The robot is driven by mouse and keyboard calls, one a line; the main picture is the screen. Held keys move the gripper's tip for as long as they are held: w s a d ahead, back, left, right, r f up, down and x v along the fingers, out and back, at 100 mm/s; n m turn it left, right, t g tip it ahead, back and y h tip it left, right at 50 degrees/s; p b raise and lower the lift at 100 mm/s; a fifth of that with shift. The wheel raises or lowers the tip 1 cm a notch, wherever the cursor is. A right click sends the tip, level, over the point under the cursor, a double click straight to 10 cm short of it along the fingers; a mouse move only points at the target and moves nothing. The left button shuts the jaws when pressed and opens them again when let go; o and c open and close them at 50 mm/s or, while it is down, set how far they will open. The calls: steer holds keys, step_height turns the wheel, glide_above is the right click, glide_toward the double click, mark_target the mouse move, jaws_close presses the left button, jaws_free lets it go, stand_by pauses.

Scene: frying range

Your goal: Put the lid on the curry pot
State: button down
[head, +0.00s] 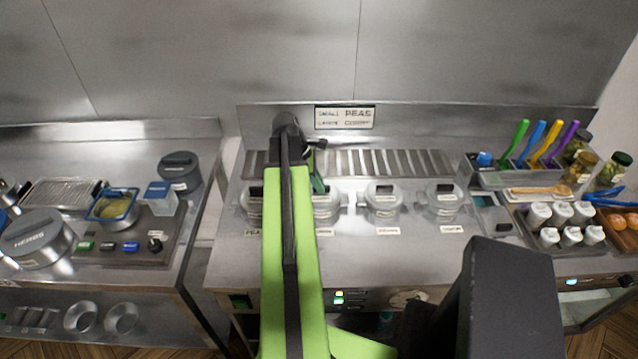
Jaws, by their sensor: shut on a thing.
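Several small lidded-looking steel pots with dark tops stand in a row on the range. One shows left of my arm (250,202), one just right of it (326,206), then a middle-right pot (383,201) and a far-right pot (445,203). Their small labels are too blurred to tell which is the curry pot. My gripper (317,172) is at the far end of my green arm, by the back of the row, near the pot just right of the arm. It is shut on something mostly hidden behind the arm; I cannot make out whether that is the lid.
To the right are colored-handled utensils (541,142), white shaker bottles (560,222) and jars (612,168). A gap separates the counters.

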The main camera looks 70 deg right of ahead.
steer(key=c, duration=1.3)
jaws_free()
steer(key=o, duration=0.5)
steer(key=shift+c, duration=0.2)
steer(key=shift+r, duration=0.1)
step_height(320, 180, up, 7)
steer(key=p, duration=0.7)
